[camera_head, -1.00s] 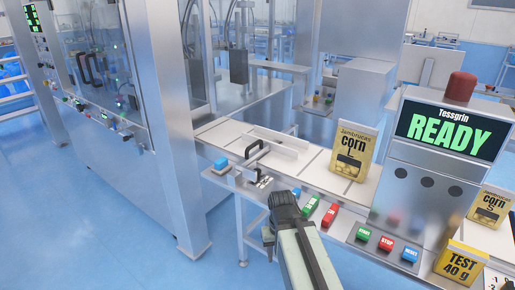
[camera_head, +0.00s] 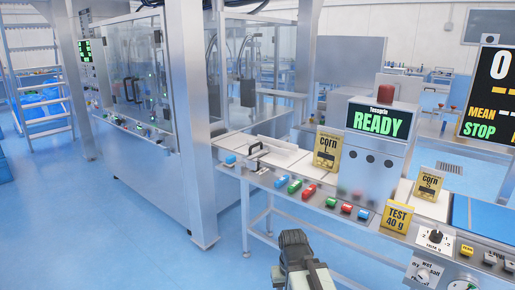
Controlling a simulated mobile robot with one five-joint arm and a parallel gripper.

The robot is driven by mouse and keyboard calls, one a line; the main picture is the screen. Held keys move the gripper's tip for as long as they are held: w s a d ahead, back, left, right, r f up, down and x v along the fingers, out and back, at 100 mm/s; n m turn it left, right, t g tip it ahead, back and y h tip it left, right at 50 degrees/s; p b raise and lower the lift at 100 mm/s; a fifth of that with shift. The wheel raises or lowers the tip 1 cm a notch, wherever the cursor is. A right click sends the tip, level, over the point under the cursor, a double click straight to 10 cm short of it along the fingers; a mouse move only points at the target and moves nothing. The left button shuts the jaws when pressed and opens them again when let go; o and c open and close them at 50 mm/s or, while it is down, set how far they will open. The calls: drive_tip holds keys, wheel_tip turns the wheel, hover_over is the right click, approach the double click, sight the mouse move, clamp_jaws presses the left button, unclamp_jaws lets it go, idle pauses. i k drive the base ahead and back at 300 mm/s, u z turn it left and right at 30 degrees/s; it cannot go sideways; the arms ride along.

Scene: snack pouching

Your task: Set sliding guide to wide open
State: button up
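A black handle (camera_head: 257,149) stands on the white bench top at the left end of the bench. It is next to a pale raised rail (camera_head: 277,143), which looks like the sliding guide; its exact setting is too small to tell. My gripper (camera_head: 292,241) is at the bottom middle, in front of and below the bench, apart from the handle. It is seen from behind, its fingertips are hidden, and nothing shows in it.
Yellow corn packs (camera_head: 327,148) and a TEST 40 g block (camera_head: 397,217) stand on the bench. A checkweigher reading READY (camera_head: 379,121) is behind red, green and blue buttons (camera_head: 346,208). A metal post (camera_head: 193,130) stands left. Blue floor (camera_head: 150,240) is free in front.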

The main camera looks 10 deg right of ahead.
sight(251, 164)
drive_tip(key=u, duration=0.3)
drive_tip(key=i, duration=1.15)
drive_tip(key=u, duration=0.6)
drive_tip(key=i, duration=0.6)
drive_tip(key=u, duration=0.05)
drive_tip(key=k, duration=0.85)
drive_tip(key=u, duration=0.2)
drive_tip(key=i, duration=0.85)
drive_tip(key=z, duration=0.1)
